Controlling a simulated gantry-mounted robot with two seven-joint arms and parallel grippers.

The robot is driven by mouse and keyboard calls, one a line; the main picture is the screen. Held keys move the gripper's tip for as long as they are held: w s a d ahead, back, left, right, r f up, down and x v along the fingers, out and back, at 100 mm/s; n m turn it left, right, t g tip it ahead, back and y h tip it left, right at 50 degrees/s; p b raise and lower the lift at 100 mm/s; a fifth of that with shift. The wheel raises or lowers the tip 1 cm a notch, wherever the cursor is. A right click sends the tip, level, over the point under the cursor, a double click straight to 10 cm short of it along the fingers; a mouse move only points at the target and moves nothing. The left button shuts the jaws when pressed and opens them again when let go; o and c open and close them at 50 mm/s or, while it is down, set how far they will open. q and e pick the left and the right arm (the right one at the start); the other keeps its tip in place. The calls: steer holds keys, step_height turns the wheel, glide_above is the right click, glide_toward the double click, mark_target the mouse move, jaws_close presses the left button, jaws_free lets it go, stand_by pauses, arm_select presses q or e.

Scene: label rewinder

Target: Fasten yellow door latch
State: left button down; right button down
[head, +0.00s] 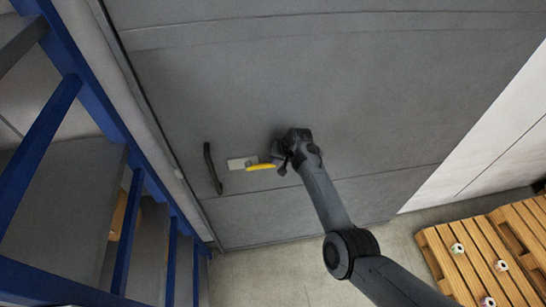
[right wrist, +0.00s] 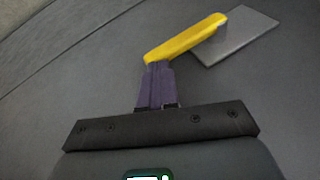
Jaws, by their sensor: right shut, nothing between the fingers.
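The yellow latch (head: 261,167) is a short lever on a light metal plate (head: 241,163) on the grey door (head: 240,80). In the head view the lever points right from the plate and lies nearly level. My right gripper (head: 280,163) is at the lever's free right end. In the right wrist view, the yellow lever (right wrist: 185,38) runs from the plate (right wrist: 240,35) down to my shut fingers (right wrist: 157,70). The fingertips meet or overlap the lever's end, and I cannot tell if they touch it. Nothing shows between the fingers. My left gripper is not in view.
A dark door handle (head: 212,168) stands left of the latch plate. A blue frame with stairs (head: 75,65) fills the left side. A wooden pallet (head: 480,250) with several small rolls lies at the lower right. The grey floor (head: 290,280) between them is clear.

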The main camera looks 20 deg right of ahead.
steer(key=shift+s+d+f, duration=0.2)
steer(key=shift+d+f, duration=0.05)
steer(key=shift+f, duration=0.45)
steer(key=shift+d+f, duration=0.1)
steer(key=shift+f, duration=0.1)
steer(key=shift+r, duration=0.1)
steer(key=d+p+v, duration=0.2)
steer(key=p+v, duration=0.1)
steer(key=v, duration=1)
steer(key=shift+w+d, duration=0.35)
